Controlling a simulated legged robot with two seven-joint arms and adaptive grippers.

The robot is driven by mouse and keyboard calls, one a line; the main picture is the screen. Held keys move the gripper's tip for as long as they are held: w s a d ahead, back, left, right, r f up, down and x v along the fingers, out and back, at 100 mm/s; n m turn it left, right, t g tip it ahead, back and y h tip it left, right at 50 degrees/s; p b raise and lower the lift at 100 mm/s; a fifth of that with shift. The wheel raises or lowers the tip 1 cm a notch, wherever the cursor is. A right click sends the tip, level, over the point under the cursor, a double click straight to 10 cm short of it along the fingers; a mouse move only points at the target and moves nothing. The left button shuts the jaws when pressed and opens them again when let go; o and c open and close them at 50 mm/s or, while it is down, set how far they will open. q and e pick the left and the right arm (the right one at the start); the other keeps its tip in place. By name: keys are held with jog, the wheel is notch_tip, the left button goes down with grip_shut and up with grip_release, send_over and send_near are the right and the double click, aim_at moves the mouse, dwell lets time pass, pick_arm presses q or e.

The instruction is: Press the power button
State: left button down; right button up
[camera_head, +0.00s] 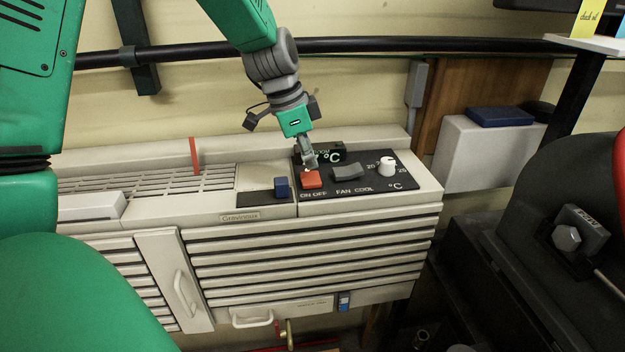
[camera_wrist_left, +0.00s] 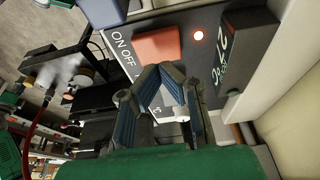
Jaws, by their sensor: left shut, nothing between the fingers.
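The red power button (camera_head: 311,179) sits on the black control panel (camera_head: 352,191) of a beige air-conditioner unit, above the words "ON OFF". My right gripper is not in view.
A red strip (camera_head: 194,156) rises from the vent grille. A black machine (camera_head: 540,220) stands at right.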

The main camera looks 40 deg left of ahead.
aim_at(309, 177)
pick_arm(q)
jog(key=shift+a+f, duration=0.25)
jog(key=shift+f, duration=0.05)
jog(key=shift+d+f+b, duration=0.2)
jog(key=shift+f+b, duration=0.05)
jog(key=shift+b, duration=0.05)
jog(key=shift+f+b, duration=0.4)
jog(key=shift+f, duration=0.4)
dwell(0.4)
jog(key=shift+r, duration=0.15)
notch_tip(309, 177, up, 7)
jog(key=p, duration=0.7)
jog(key=shift+a, duration=0.1)
dwell(0.3)
